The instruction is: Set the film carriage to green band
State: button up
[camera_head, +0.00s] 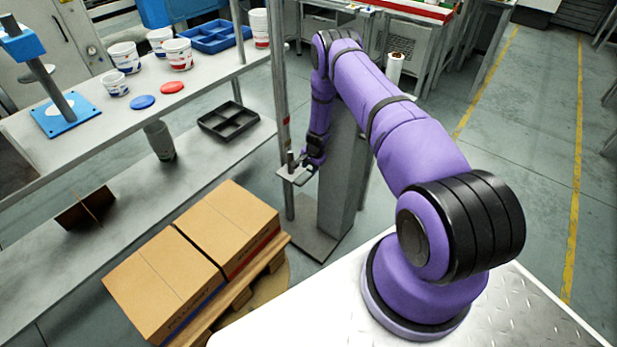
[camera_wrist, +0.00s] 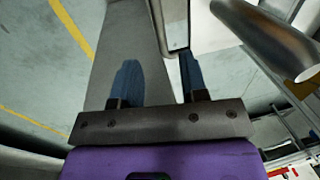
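The film carriage looks like a small grey plate with a short upright stub (camera_head: 290,176) on a slim vertical mast (camera_head: 282,110), left of a broad grey column. My gripper (camera_head: 305,170) is at the right side of this plate in the head view; contact is too small to tell. In the wrist view my gripper (camera_wrist: 158,72) has its two dark blue fingers spread apart, with no object clearly clamped between them. A metal cylinder (camera_wrist: 265,40) crosses the upper right there, outside the fingers. I cannot make out a green band in either view.
The broad grey column (camera_head: 345,180) stands close behind my gripper. Cardboard boxes (camera_head: 190,260) on a pallet are in front of it, to the left. A two-level bench (camera_head: 130,195) with tubs, lids and trays is at left. Open floor lies right.

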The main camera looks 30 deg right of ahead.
aim_at(308, 178)
jog(key=f, duration=0.4)
jog(key=w+f, duration=0.1)
jog(key=f, duration=0.2)
jog(key=shift+w+a+f, duration=0.1)
jog(key=shift+a, duration=0.2)
grip_shut()
